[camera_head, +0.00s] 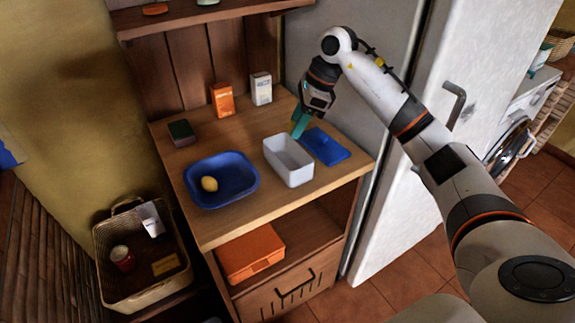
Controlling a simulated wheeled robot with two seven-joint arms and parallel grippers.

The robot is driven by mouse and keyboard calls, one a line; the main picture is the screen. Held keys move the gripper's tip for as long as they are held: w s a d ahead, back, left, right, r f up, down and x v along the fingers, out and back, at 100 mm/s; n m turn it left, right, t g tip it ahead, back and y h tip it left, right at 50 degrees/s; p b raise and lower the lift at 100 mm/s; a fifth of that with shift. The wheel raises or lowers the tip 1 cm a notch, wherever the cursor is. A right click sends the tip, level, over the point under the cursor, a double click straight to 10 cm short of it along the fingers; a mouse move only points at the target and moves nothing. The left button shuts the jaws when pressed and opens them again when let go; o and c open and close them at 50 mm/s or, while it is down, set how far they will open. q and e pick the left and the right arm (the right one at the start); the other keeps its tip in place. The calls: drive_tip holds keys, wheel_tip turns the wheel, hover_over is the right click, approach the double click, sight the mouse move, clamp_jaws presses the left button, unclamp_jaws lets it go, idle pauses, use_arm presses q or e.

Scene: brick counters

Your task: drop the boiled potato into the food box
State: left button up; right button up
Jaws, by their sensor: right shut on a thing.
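The boiled potato (209,184), small and yellow, lies in a blue tray (246,195) on the wooden counter. The food box (290,172) is a white, open, rectangular container right of the tray. A flat blue lid (328,147) lies on the counter right of the box. My right gripper (299,126), with teal fingers, is at the back of the box, at the lid's back left corner. It is shut, apparently on the lid's edge; the exact contact is too small to see. My left gripper is not in view.
An orange carton (222,100), a white carton (261,89) and a dark green box (181,132) stand at the back. A wall shelf is above, and a fridge (400,180) stands to the right. A wicker basket (105,265) sits low at left.

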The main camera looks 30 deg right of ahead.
drive_tip(key=o, duration=1)
drive_tip(key=shift+o, duration=0.2)
drive_tip(key=v, duration=1.2)
drive_tip(key=shift+s, duration=0.1)
